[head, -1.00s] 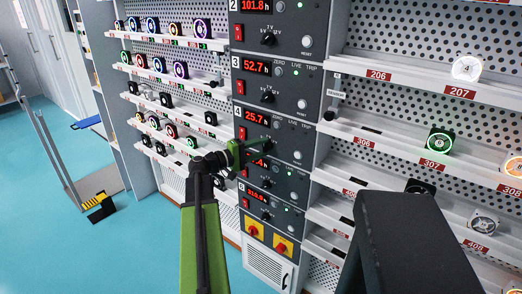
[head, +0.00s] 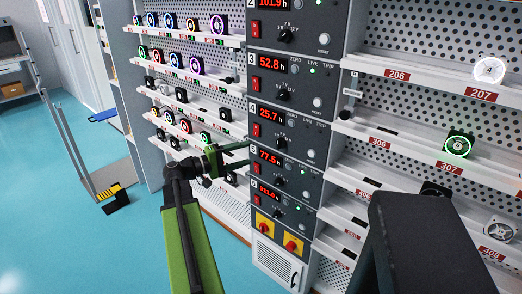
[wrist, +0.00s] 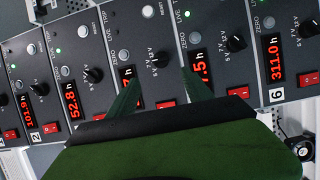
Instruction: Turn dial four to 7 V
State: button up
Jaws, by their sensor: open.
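Dial four (head: 281,144) is a black knob on the fourth unit (head: 312,138) of the dark panel column, beside a red display reading 25.7 h. In the wrist view dial four (wrist: 157,60) shows between my two green fingers, with volt marks around it. Its exact pointer setting is too small to read. My gripper (head: 245,156) is open and empty, its fingers apart. In the head view it is left of the dial, near the panel's left edge. In the wrist view the left finger of my gripper (wrist: 161,76) covers part of unit four's display.
Dial three (head: 284,95) is above and dial five (head: 279,181) below. Red switches, including unit four's (head: 256,130), line the left side. Yellow plates with red knobs (head: 291,244) are at the bottom. Shelves (head: 215,90) with fans flank the column. Open floor (head: 135,240) lies left.

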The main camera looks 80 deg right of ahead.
jog(key=v, duration=0.4)
jog(key=shift+w+a, duration=0.15)
jog(key=shift+w, duration=0.05)
